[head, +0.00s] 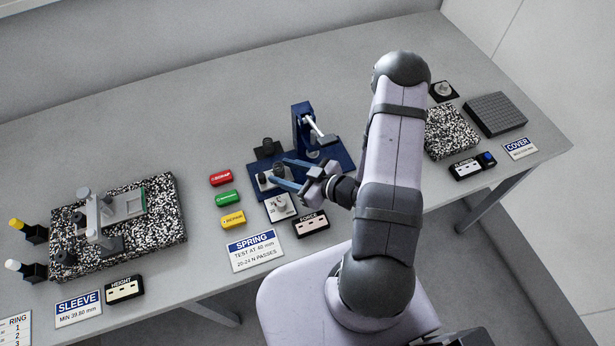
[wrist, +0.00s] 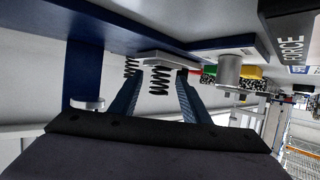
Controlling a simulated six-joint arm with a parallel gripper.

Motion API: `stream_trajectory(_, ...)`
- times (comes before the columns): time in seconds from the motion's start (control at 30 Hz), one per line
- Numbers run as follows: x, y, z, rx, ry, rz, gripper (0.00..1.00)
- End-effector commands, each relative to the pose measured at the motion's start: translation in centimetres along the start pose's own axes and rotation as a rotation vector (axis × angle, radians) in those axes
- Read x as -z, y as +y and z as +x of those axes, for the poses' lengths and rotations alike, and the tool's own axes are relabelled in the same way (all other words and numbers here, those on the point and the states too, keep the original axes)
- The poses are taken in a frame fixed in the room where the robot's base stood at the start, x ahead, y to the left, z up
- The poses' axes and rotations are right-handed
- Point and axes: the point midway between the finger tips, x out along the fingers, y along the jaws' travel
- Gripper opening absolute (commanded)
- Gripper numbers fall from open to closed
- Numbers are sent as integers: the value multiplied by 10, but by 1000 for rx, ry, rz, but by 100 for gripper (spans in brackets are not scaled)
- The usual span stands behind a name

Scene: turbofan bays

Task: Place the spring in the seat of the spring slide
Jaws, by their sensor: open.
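A dark coil spring (wrist: 160,80) is between the fingers of my gripper (wrist: 158,76) in the wrist view, its end against a pale block (wrist: 166,60). The fingers stand apart, one on each side of it. I cannot tell whether the block is the slide's seat. A second dark spring (wrist: 130,66) shows just beyond the left finger. In the head view my gripper (head: 278,171) is open, low over the left part of the blue spring fixture (head: 335,156). Small pale and dark parts lie at its fingertips; the spring is too small to make out there.
The fixture's blue post (head: 300,128) and pale lever (head: 313,124) rise behind the gripper. A pale plate with a metal knob (head: 281,205) and a FORCE display (head: 310,223) lie in front. Red (head: 221,178), green (head: 228,197) and yellow (head: 233,219) labelled blocks lie left.

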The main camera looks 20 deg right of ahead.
Motion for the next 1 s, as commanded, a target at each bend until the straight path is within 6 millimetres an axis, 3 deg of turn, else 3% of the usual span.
stream_trajectory(0.6, -2, 1, -84, -6, 0, 1, 43)
stream_trajectory(1.0, 0, 0, -114, -1, 0, 0, 43)
